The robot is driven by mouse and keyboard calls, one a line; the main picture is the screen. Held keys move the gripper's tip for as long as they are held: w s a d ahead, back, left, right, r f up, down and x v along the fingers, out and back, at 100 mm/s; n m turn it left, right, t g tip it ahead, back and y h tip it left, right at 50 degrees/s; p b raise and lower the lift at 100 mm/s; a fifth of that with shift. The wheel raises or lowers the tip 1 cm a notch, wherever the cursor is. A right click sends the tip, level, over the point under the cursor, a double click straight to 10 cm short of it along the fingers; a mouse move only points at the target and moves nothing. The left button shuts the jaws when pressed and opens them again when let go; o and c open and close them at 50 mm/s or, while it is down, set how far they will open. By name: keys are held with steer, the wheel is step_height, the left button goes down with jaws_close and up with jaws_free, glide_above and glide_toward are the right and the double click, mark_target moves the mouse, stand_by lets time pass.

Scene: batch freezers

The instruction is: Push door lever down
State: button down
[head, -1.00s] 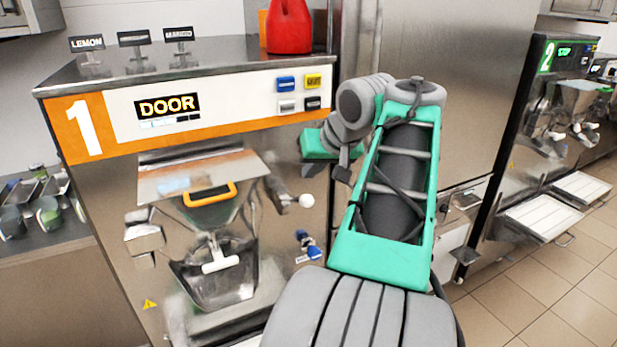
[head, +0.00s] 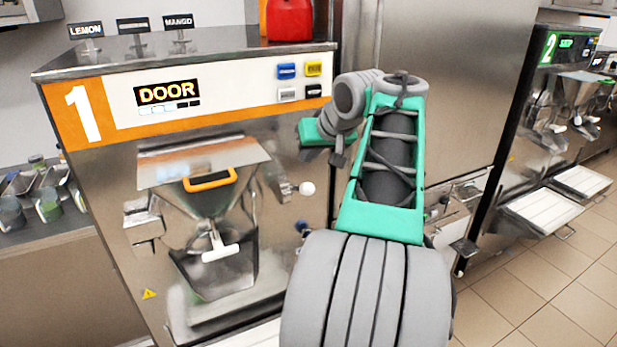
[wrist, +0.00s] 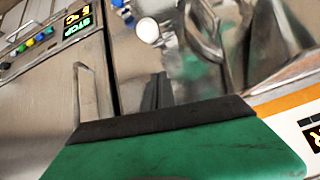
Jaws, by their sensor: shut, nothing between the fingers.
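Machine 1 (head: 180,214) has a steel door front with a hopper and a black-and-orange handle (head: 210,180). A lever with a white ball knob (head: 307,188) sticks out on the right of its door. The knob also shows in the wrist view (wrist: 148,30), near the top. My gripper (head: 312,152) is above the knob in the head view, at the machine's right edge, with a gap between them in the picture. Its dark fingers (wrist: 157,91) are together and empty in the wrist view. The gripper body hides part of the machine front there.
The panel display (head: 168,94) reads DOOR, with several buttons beside it. A white T-shaped handle (head: 220,252) sits below the hopper. A red container (head: 289,20) stands on top. Machine 2 (head: 560,95) is at the right, with floor in front.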

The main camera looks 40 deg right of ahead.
mark_target(308, 184)
steer(key=f, duration=0.3)
steer(key=shift+s+a+f, duration=0.3)
steer(key=shift+s+a, duration=0.1)
steer(key=shift+s+a+f, duration=0.2)
steer(key=shift+s+a, duration=0.05)
steer(key=shift+a, duration=0.05)
steer(key=shift+d, duration=0.2)
steer(key=shift+w+f, duration=0.1)
steer(key=shift+b, duration=0.35)
